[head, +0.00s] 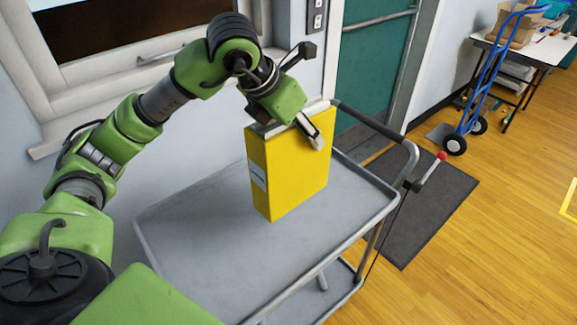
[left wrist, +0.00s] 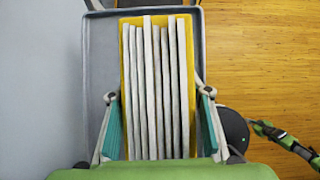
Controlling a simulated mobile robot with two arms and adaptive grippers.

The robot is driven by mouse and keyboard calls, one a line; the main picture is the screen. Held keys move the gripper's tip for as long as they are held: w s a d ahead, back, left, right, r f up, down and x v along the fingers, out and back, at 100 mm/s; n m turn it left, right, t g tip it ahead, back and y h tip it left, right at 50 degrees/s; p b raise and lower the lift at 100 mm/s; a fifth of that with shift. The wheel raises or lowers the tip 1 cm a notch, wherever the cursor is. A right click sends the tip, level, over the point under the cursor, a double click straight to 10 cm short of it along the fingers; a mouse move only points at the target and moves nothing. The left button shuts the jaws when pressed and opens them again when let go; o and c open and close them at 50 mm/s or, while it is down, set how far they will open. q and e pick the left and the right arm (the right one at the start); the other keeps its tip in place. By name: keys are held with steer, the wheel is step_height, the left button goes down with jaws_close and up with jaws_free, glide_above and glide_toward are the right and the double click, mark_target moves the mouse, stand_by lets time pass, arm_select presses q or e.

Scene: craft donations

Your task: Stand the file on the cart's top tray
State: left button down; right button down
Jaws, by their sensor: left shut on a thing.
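The file (head: 291,172) is a yellow upright box with a pale label on its narrow side. It is at the cart's top tray (head: 190,238), near its middle. Its base looks at or very close to the tray surface; I cannot tell whether it touches. My left gripper (head: 300,120) is shut on the file from above, near its top edge. In the left wrist view, the file (left wrist: 125,70) shows its open top with several pale sheets inside. My left gripper's fingers (left wrist: 160,122) are on either side of it.
The grey tray is otherwise bare, with a raised rim and a push handle (head: 385,127) at the right. A wall and window frame stand behind the cart. A dark mat (head: 425,215), blue hand truck (head: 485,85) and white table (head: 540,50) are at the right.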

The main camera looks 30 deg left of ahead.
arm_select(q)
steer(key=w+a+f+p, duration=0.3)
steer(key=w+f+p, duration=0.2)
steer(key=w+f, duration=0.6)
steer(key=shift+w+a+f, duration=0.3)
steer(key=shift+w+f, duration=0.05)
steer(key=shift+f, duration=0.2)
steer(key=c, duration=1.1)
jaws_free()
steer(key=shift+f, duration=0.1)
steer(key=shift+s, duration=0.1)
steer(key=b+v, duration=0.3)
steer(key=v, duration=0.9)
